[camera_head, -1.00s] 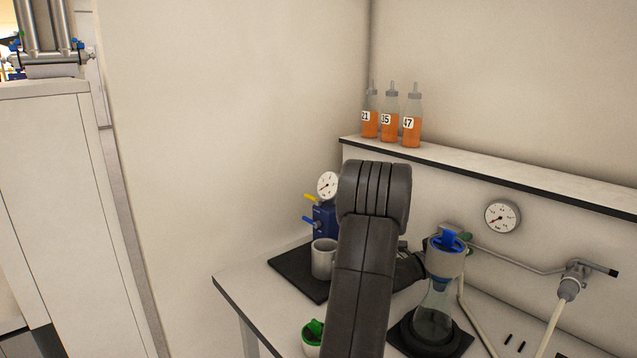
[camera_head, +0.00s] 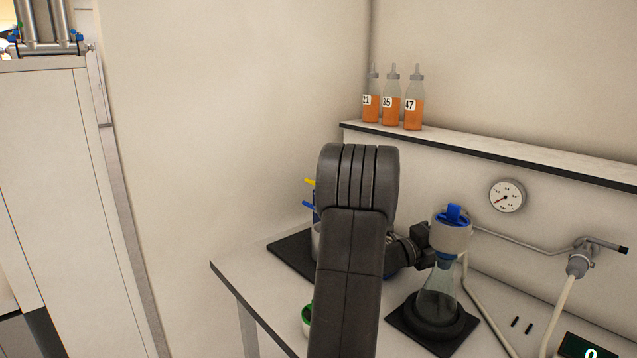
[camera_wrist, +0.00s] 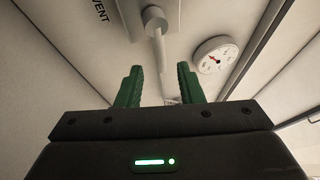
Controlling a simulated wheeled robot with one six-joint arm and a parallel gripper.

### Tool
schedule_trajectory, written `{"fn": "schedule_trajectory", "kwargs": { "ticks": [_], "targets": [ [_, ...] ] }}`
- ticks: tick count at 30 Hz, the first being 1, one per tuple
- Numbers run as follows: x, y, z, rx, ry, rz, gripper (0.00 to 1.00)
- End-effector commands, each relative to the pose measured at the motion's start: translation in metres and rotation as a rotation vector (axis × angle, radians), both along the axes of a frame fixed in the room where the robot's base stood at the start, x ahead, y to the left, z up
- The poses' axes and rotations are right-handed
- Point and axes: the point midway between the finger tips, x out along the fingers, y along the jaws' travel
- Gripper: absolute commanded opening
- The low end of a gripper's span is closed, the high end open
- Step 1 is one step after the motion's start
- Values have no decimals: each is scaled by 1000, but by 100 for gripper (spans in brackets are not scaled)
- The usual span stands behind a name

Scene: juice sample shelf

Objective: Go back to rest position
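My gripper (camera_wrist: 161,82) shows in the wrist view as two green fingers standing apart with nothing held between them. In the head view my dark arm rises in front of the bench, and the wrist reaches right, behind the arm. The fingers are hidden there, near the filter funnel (camera_head: 452,238) with a blue top. That funnel sits on a glass flask (camera_head: 437,287) on a dark square base.
Several things crowd the bench (camera_head: 237,282): a mug, mostly hidden by my arm, and a green-topped container (camera_head: 306,318). A gauge (camera_head: 506,196) is on the wall. Three orange juice bottles (camera_head: 391,108) stand on the shelf (camera_head: 480,149). A white cabinet (camera_head: 45,180) stands left.

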Motion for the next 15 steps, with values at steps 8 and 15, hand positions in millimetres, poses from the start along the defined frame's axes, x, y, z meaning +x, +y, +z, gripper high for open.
{"fn": "schedule_trajectory", "kwargs": {
  "ticks": [8, 15],
  "targets": [
    [13, -46, 13, -9, 12, -1, 34],
    [13, -45, 18, -61, 77, 0, 34]
  ]
}}
